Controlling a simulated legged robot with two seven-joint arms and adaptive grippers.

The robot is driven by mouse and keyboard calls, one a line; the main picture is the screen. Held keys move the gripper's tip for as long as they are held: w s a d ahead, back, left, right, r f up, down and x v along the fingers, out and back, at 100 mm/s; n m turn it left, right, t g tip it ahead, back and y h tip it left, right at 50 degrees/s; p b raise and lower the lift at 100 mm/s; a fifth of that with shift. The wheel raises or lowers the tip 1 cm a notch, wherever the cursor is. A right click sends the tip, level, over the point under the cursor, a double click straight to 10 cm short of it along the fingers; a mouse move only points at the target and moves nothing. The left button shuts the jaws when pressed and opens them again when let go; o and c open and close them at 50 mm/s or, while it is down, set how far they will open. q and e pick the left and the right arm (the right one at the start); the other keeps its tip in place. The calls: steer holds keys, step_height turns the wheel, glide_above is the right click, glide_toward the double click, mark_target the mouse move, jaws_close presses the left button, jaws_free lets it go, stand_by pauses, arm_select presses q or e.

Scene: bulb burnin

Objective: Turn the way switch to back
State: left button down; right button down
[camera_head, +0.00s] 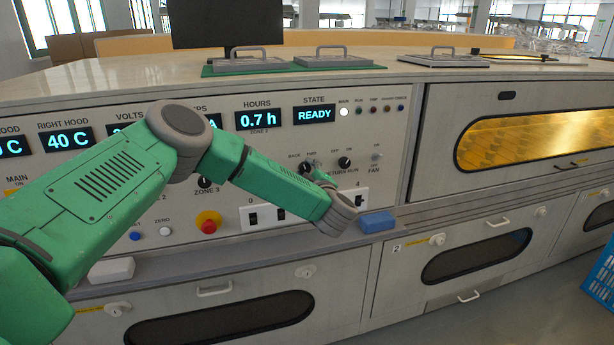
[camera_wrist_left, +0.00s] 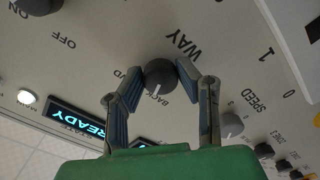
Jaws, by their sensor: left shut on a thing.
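The WAY switch is a round dark knob on the panel. In the left wrist view the knob (camera_wrist_left: 160,74) sits between the fingertips of my left gripper (camera_wrist_left: 160,72), which is shut on it. Its white pointer line faces the partly covered BACK lettering, and FWD is partly hidden by a finger. In the head view the knob (camera_head: 306,168) shows under the BACK and FWD labels. My left gripper (camera_head: 320,177) is there mostly behind my own wrist. My right gripper is not in view.
The RETURN RUN knob (camera_head: 344,162) and FAN switch (camera_head: 376,157) are just right. The STATE display (camera_head: 314,115) reads READY.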

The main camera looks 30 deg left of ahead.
arm_select(q)
steer(key=shift+s+f+n+b, duration=0.15)
steer(key=shift+f+n+b, duration=0.25)
steer(key=shift+n, duration=0.6)
steer(key=c, duration=1.3)
jaws_free()
steer(key=shift+o, duration=0.6)
steer(key=shift+r, duration=0.25)
steer(key=v, duration=1.2)
steer(key=shift+a+f, duration=0.1)
